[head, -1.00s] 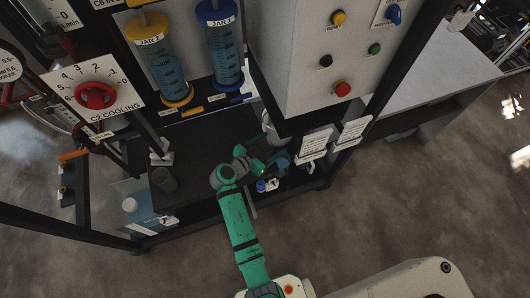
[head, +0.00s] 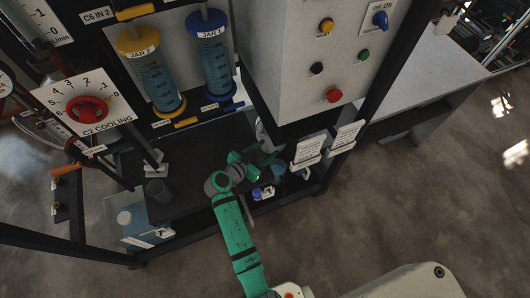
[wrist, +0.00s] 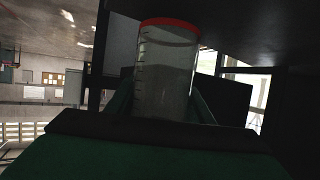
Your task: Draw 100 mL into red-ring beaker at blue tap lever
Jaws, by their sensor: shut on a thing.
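The red-ring beaker (wrist: 165,80) is clear, with dark graduation marks and a red ring at its rim. It stands upright in the wrist view between the fingers of my gripper (head: 268,160), which is shut on it. I cannot tell from the wrist view how much liquid it holds. In the head view my gripper is low in the rack, under the grey control box, and the beaker is hard to make out there. Jar 1 (head: 215,62), with blue caps, hangs above and to the left of my gripper. A blue lever-like piece (head: 235,105) is just below it.
Jar 2 (head: 152,78), with yellow caps, hangs left of Jar 1. The control box (head: 290,70) overhangs my gripper. White label cards (head: 308,150) are close on its right.

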